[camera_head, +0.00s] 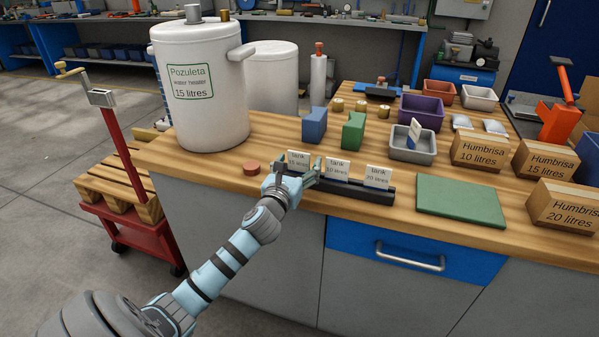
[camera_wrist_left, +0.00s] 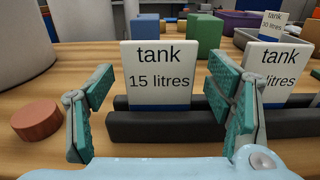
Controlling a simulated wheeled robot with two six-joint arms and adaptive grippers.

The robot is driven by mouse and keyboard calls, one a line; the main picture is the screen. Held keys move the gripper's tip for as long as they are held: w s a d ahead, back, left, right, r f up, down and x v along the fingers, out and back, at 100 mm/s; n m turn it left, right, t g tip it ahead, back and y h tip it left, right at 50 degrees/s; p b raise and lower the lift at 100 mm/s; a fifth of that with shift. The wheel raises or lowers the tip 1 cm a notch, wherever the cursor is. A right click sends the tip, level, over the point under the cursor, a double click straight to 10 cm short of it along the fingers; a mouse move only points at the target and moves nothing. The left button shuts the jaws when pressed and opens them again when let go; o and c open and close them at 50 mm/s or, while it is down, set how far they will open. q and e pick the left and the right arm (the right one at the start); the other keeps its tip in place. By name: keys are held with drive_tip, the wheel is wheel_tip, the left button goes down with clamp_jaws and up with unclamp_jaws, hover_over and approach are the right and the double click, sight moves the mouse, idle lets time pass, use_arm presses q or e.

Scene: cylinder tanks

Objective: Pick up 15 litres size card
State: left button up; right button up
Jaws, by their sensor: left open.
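The 15 litres size card (camera_wrist_left: 160,72) is white with a blue lower edge and stands upright in a black holder (camera_wrist_left: 155,127). In the head view this card (camera_head: 298,158) is the leftmost of three in the holder (camera_head: 345,188). My left gripper (camera_wrist_left: 158,105) is open, with one teal-padded finger on each side of the card. The pads look apart from it; whether the right one touches is hard to tell. In the head view the left gripper (camera_head: 297,173) is at the holder's left end. My right gripper is not in view.
The 10 litres card (camera_head: 337,169) and 20 litres card (camera_head: 378,177) stand to the right. A red-brown disc (camera_head: 251,168) lies left of the gripper. Blue (camera_head: 314,126) and green (camera_head: 353,131) blocks stand behind. A green mat (camera_head: 460,201) lies right; a white tank (camera_head: 200,110) stands back left.

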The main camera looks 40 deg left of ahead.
use_arm(q)
drive_tip(key=shift+w+a+f, duration=0.1)
drive_tip(key=shift+w+a, duration=0.05)
drive_tip(key=shift+w, duration=0.3)
drive_tip(key=shift+s, duration=0.1)
drive_tip(key=c, duration=1.1)
drive_tip(key=shift+o, duration=0.2)
